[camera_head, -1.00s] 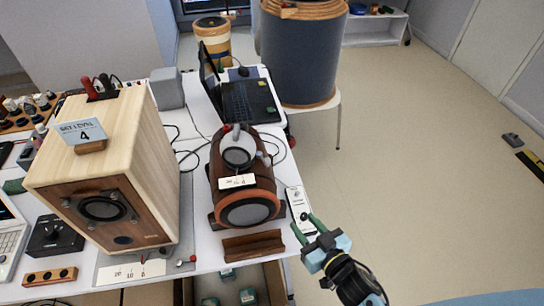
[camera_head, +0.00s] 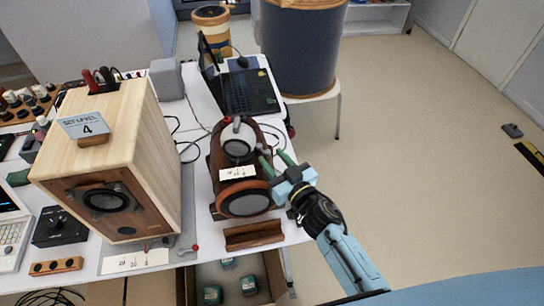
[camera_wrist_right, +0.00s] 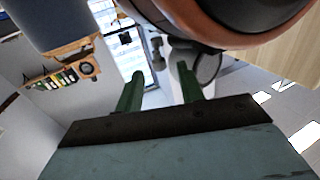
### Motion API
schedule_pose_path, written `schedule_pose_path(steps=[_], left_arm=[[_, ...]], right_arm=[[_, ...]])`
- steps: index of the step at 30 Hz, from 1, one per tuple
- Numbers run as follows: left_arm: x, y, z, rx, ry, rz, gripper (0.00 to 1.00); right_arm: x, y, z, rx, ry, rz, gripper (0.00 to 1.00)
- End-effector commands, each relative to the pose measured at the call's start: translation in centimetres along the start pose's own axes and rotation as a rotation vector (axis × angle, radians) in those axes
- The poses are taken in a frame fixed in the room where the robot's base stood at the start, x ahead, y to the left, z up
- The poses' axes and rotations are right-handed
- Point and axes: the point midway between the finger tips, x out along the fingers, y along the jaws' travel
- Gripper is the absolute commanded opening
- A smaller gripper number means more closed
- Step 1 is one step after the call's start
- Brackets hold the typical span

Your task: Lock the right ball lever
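A brown barrel-shaped speaker (camera_head: 222,166) lies on the white table, with a white ring-shaped part (camera_head: 238,146) on top. A small red ball (camera_head: 227,120) shows at the upper left of the ring. A grey lever-like part sits at its right side, mostly hidden by my right gripper. My right gripper (camera_head: 273,156) is open, its two green fingers apart beside the speaker's right side; I cannot tell whether they touch anything. In the right wrist view the fingers (camera_wrist_right: 160,72) are spread with nothing clearly between them, under the speaker's dark curved body (camera_wrist_right: 250,20). My left gripper is not in view.
A large wooden speaker (camera_head: 125,140) with a sign reading 4 stands left. A red-ended lever (camera_head: 194,247) is by its base. A laptop (camera_head: 245,92) is behind, a brown wooden block (camera_head: 254,236) in front, and an open box with green-topped items below.

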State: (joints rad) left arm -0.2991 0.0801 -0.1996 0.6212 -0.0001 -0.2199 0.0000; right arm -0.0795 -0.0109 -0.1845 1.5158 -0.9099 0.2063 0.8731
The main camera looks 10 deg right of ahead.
Motion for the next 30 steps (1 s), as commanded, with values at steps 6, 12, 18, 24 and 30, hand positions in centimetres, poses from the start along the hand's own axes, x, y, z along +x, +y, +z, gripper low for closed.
schedule_pose_path(steps=[6, 12, 18, 24, 30], left_arm=[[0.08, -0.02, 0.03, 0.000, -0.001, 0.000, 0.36], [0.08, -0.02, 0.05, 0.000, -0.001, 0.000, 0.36], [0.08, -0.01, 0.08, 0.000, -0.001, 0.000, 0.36], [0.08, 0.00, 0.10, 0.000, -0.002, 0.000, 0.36], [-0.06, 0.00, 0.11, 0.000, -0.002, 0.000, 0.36]], right_arm=[[1.34, -0.01, 0.04, 0.002, -0.001, 0.000, 0.38], [1.40, -0.01, 0.02, 0.001, -0.001, 0.000, 0.38], [1.38, -0.01, 0.02, 0.001, -0.001, 0.000, 0.20], [1.37, -0.01, 0.02, 0.001, -0.001, 0.000, 0.00], [1.38, 0.12, -0.02, -0.001, -0.001, -0.011, 0.00]])
